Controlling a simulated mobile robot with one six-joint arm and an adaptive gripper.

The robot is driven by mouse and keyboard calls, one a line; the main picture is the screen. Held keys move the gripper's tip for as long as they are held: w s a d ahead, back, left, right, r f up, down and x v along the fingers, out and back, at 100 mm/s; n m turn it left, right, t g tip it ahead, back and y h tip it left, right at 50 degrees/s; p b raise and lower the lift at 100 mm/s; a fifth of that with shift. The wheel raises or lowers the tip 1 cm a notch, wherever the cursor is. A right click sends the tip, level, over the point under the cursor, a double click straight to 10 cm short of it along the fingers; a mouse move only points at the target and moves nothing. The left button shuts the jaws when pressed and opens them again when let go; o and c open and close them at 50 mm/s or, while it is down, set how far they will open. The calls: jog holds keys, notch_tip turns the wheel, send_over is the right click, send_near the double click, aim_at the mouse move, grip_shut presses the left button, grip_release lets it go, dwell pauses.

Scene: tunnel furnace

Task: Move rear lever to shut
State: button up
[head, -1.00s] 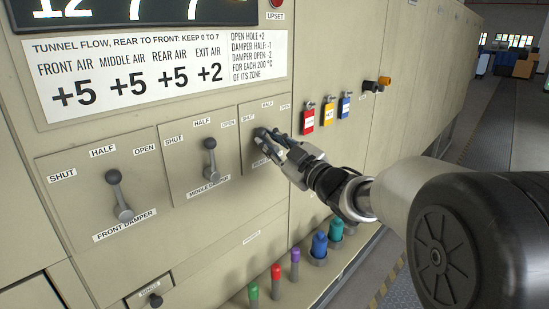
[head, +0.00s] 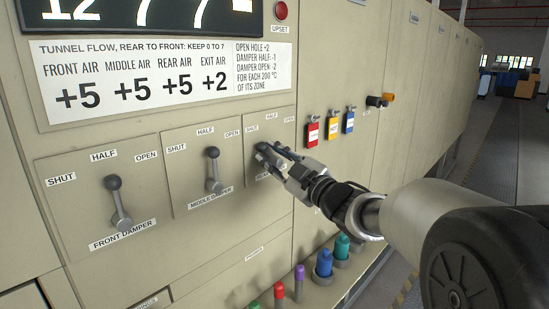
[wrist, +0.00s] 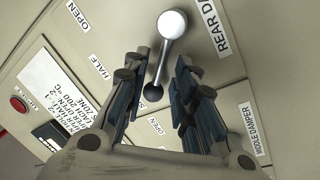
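The rear lever sits on the rear damper plate (head: 285,140). In the wrist view the rear lever (wrist: 163,60) has a pale round hub near the REAR DAMPER label and a dark knob (wrist: 153,91). Its knob end points toward the SHUT label, which is mostly hidden behind a finger, and away from OPEN and HALF. My gripper (wrist: 162,88) has its fingers apart on either side of the knob, with a visible gap on the right side. Contact with the left finger cannot be told. In the head view my gripper (head: 264,152) covers most of the lever.
The middle lever (head: 213,170) and front lever (head: 116,202) point near HALF. Red, yellow and blue tags (head: 331,127) hang right of the rear plate. Several coloured knobs (head: 323,264) stand below my arm. A display and flow chart (head: 165,80) are above.

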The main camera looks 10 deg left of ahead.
jog(key=shift+o, duration=1.2)
jog(key=shift+d, duration=0.1)
jog(key=v, duration=1.2)
